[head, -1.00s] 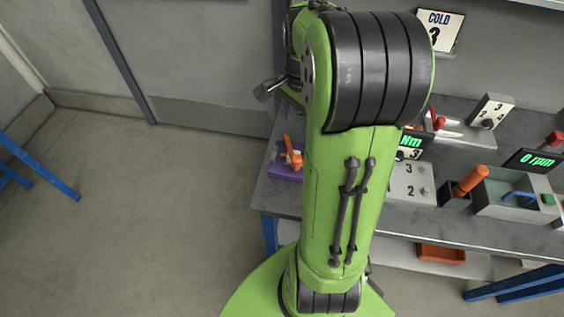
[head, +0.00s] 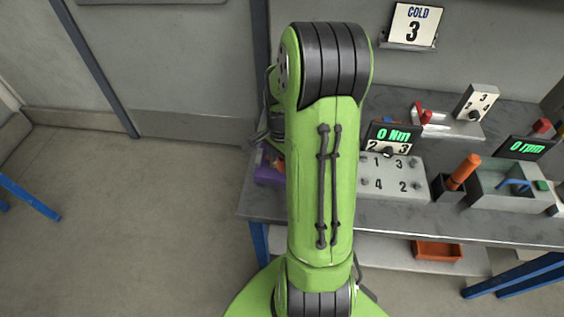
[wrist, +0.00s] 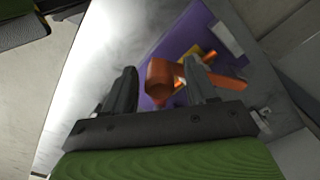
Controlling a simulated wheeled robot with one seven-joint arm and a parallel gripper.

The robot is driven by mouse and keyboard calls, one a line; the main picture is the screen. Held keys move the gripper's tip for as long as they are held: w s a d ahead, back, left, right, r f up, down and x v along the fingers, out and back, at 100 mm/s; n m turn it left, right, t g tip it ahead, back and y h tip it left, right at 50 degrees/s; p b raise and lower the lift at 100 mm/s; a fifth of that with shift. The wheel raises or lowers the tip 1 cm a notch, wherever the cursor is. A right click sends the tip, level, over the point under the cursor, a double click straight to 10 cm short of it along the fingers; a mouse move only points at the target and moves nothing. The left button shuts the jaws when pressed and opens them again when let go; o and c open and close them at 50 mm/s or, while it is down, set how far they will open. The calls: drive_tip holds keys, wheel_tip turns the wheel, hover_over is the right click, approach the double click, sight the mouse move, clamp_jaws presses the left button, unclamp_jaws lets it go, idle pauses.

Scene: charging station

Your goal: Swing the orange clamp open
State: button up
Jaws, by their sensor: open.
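The orange clamp (wrist: 160,82) is in the middle of the wrist view, on a purple base (wrist: 190,40) with a small yellow part. Its thick rounded orange part lies between my fingers in the picture, and a thinner orange bar extends right behind the right finger. My gripper (wrist: 159,68) is open with a finger on either side of the clamp's thick part; I cannot tell whether either touches it.
The base sits at the left end of the grey bench (head: 400,212). To the right are a numbered socket block (head: 392,186), a dark holder with an orange handle (head: 464,170) and a grey tray (head: 490,197). Open floor lies left of the bench.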

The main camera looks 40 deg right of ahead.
clamp_jaws()
idle(0.3)
drive_tip(key=shift+a, duration=0.1)
drive_tip(key=w+a+m, duration=0.1)
drive_tip(key=w+m, duration=0.1)
drive_tip(key=w+a+m, duration=0.2)
drive_tip(key=m, duration=0.1)
drive_tip(key=w+a+m, duration=0.2)
drive_tip(key=shift+a+r+m+p, duration=0.1)
drive_tip(key=shift+a+m+p, duration=0.05)
drive_tip(key=shift+m+p, duration=0.25)
drive_tip(key=shift+w+a+m+p, duration=0.2)
drive_tip(key=shift+w+a+m, duration=0.05)
drive_tip(key=shift+w+m, duration=0.7)
drive_tip(key=shift+w+a+m+p, duration=0.2)
drive_tip(key=shift+w+m, duration=0.7)
drive_tip(key=shift+m, duration=0.05)
